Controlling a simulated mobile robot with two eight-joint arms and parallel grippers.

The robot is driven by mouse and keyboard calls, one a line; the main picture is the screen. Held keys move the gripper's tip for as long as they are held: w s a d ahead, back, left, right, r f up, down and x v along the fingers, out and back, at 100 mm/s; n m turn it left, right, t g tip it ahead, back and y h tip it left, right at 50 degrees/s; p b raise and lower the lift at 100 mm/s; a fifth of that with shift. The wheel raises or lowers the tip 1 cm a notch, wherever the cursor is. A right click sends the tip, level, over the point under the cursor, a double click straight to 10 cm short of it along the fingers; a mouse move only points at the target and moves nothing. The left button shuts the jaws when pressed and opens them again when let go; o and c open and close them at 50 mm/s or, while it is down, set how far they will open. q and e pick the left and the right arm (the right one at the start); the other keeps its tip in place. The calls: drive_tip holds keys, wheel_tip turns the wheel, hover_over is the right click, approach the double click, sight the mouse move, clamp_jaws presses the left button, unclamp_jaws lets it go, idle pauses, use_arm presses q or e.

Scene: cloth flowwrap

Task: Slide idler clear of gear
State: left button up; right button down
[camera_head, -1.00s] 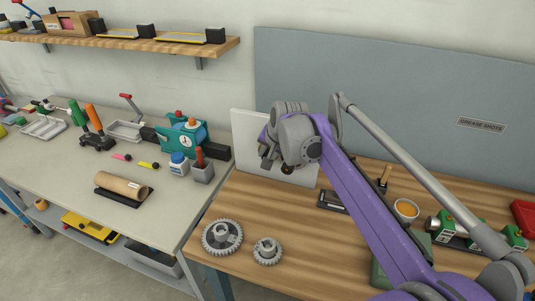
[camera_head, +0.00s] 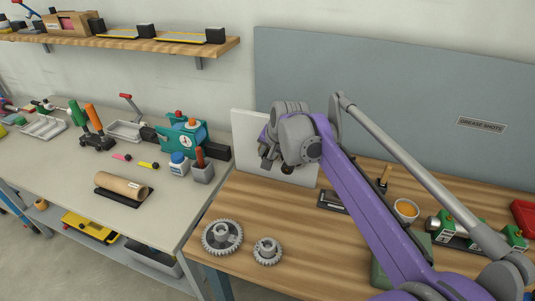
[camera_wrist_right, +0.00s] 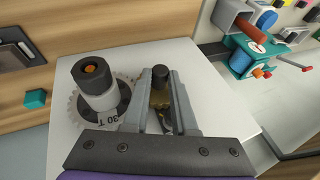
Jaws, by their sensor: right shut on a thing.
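In the right wrist view a grey toothed gear marked "30 T" (camera_wrist_right: 72,110), with a tall hub and an orange centre, is mounted on a white plate (camera_wrist_right: 215,110). To its right, my right gripper (camera_wrist_right: 160,78) is shut on a dark-topped, brass-coloured post (camera_wrist_right: 160,98), which appears to be the idler. The fingers hide its lower part, so I cannot tell whether it touches the gear. In the head view my right gripper (camera_head: 268,158) is at the upright white plate (camera_head: 245,130), and my arm hides the gear. My left gripper is not in view.
Two loose gears, a larger one (camera_head: 222,237) and a smaller one (camera_head: 267,251), lie at the front left of the wooden bench (camera_head: 315,235). A teal device (camera_head: 183,137) and a grey cup (camera_head: 202,172) stand on the left table. Bare wood lies below the plate.

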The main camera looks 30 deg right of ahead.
drive_tip(key=shift+w+a+p, duration=0.45)
drive_tip(key=shift+w+a, duration=0.55)
drive_tip(key=shift+w, duration=0.25)
drive_tip(key=c, duration=0.7)
unclamp_jaws()
drive_tip(key=shift+s, duration=0.1)
drive_tip(key=shift+r, duration=0.1)
drive_tip(key=p+v, duration=0.1)
drive_tip(key=v, duration=0.9)
drive_tip(key=shift+s+r, duration=0.25)
drive_tip(key=shift+r, duration=0.05)
